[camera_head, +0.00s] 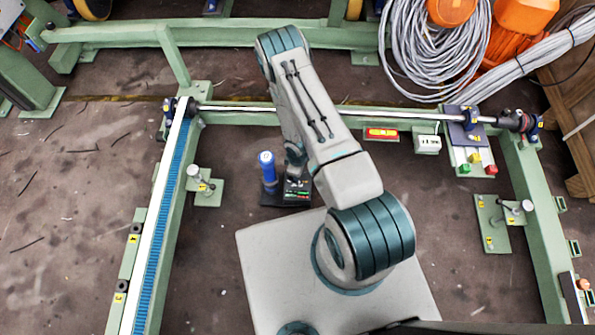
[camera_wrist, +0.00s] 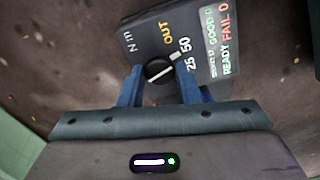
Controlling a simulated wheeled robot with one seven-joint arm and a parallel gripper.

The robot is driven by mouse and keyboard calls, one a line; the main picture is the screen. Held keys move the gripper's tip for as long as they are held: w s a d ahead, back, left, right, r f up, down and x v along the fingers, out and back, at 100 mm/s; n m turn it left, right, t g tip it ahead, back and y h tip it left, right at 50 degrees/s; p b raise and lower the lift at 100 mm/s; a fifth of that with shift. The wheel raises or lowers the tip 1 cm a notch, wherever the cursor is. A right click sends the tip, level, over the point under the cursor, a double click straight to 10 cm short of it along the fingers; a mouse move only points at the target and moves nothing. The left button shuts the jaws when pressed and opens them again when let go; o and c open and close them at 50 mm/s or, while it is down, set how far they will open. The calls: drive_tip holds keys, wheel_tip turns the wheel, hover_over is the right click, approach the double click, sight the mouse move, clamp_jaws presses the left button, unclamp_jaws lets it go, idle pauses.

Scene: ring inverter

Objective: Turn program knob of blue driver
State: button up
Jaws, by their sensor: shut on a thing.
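The blue driver (camera_head: 268,172) stands upright at the left side of a dark base with a printed panel (camera_head: 296,187), in the head view. In the wrist view the panel (camera_wrist: 196,20) fills the upper middle, with "N m", "OUT", "25", "50", "GOOD", "READY" and "FAIL" on it. The black program knob (camera_wrist: 158,71) has a white pointer line and sits between the two blue fingers. My gripper (camera_wrist: 160,78) is shut on the knob. In the head view my arm's end reaches down to the panel, and its fingers are hidden or too small to make out.
A green frame with a blue-striped rail (camera_head: 160,225) stands left of the driver. A steel bar (camera_head: 330,111) runs behind. A small bracket (camera_head: 205,187) stands between rail and driver. Cable coils (camera_head: 425,50) hang at upper right. The brown floor is open between the frame sides.

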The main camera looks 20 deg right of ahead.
drive_tip(key=shift+n, duration=0.5)
drive_tip(key=o, duration=1)
drive_tip(key=shift+c, duration=0.2)
drive_tip(key=shift+r, duration=0.1)
wheel_tip(320, 180, up, 14)
drive_tip(key=p, duration=0.5)
drive_tip(key=shift+f, duration=0.2)
